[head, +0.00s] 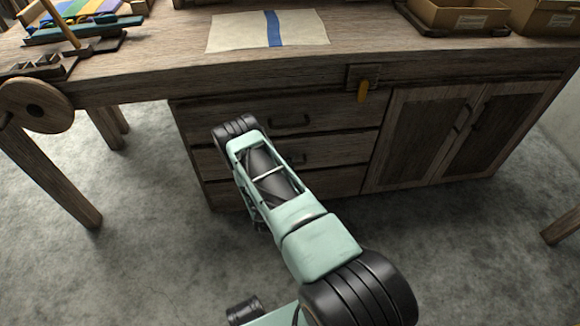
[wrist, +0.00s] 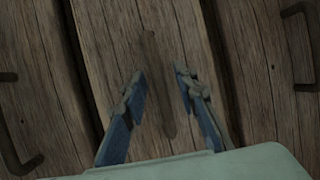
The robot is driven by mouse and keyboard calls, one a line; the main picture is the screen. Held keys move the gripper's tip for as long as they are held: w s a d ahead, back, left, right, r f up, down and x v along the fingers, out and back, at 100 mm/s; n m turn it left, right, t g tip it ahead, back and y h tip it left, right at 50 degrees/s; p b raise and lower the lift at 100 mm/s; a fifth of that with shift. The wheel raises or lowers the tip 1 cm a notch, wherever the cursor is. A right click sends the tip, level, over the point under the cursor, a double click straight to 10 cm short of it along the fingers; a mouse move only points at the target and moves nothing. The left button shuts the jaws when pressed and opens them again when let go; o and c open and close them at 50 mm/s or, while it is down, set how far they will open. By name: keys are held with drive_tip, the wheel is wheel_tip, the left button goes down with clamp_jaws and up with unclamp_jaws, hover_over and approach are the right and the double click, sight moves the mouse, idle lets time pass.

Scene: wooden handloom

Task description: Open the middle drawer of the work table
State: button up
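The wooden work table has a stack of drawers on its left side. The middle drawer (head: 340,150) is shut, flush with its neighbours, and partly covered by my arm in the head view. Its dark handle (head: 293,156) shows just right of my arm. In the wrist view the middle drawer front (wrist: 195,35) fills the centre, with its bar handle (wrist: 152,48) seen head-on. My gripper (wrist: 160,77) is open, with one blue-grey finger on each side of the handle's line. I cannot tell its depth from the handle. The gripper is hidden in the head view.
Double cabinet doors (head: 430,135) are right of the drawers. A cloth (head: 240,30) and boxes (head: 460,14) lie on the tabletop. Floor in front is clear.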

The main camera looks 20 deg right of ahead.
drive_tip(key=shift+c, duration=0.5)
clamp_jaws()
drive_tip(key=shift+s+a, duration=0.1)
